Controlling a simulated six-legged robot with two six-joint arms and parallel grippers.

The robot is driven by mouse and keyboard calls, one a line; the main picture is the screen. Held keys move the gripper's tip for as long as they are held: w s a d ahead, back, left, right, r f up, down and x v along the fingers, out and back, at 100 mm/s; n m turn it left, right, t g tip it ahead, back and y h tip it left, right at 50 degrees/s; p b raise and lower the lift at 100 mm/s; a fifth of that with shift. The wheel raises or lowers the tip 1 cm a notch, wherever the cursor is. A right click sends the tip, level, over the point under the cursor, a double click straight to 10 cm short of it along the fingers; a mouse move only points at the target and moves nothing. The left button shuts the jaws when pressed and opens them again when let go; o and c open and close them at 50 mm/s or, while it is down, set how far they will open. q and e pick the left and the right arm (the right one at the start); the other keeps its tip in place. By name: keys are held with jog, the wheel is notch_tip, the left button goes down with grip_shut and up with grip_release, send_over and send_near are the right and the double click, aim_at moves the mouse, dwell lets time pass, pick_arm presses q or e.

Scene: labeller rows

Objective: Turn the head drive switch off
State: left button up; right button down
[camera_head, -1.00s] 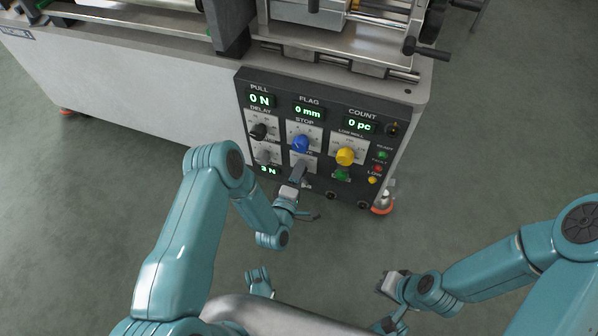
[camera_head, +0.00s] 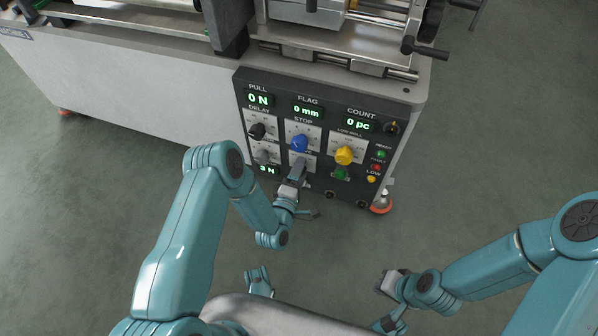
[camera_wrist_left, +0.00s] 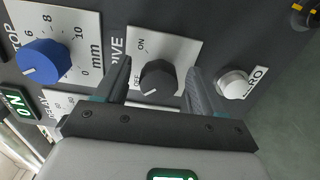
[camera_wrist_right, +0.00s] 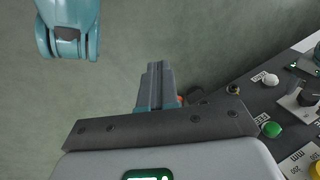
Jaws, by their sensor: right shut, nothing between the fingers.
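The head drive switch (camera_wrist_left: 158,78) is a dark knob on a white plate marked ON and OFF. Its white mark is at the knob's lower left, on the side of the OFF label. My left gripper (camera_wrist_left: 159,82) is open, with one finger on each side of the knob; a gap shows beside it, and contact cannot be told. In the head view my left gripper (camera_head: 299,170) is at the lower part of the panel and hides the switch. My right gripper (camera_head: 388,282) is shut and empty over the floor; its closed fingers show in the right wrist view (camera_wrist_right: 156,84).
The dark control panel (camera_head: 321,187) also bears a blue knob (camera_head: 299,143), a yellow knob (camera_head: 344,155), a green button (camera_head: 341,173) and several lamps. A white ZERO button (camera_wrist_left: 233,84) is close to my left gripper's right finger. The floor right of the machine is clear.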

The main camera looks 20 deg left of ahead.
pick_arm(q)
jog(key=s+p, duration=0.8)
jog(key=s, duration=0.8)
jog(key=shift+s+a+p, duration=0.2)
jog(key=shift+a+p, duration=0.15)
pick_arm(e)
notch_tip(320, 180, up, 8)
jog(key=s+a+g, duration=0.1)
jog(key=s, duration=0.2)
jog(key=shift+a+n, duration=0.25)
jog(key=shift+n, duration=0.05)
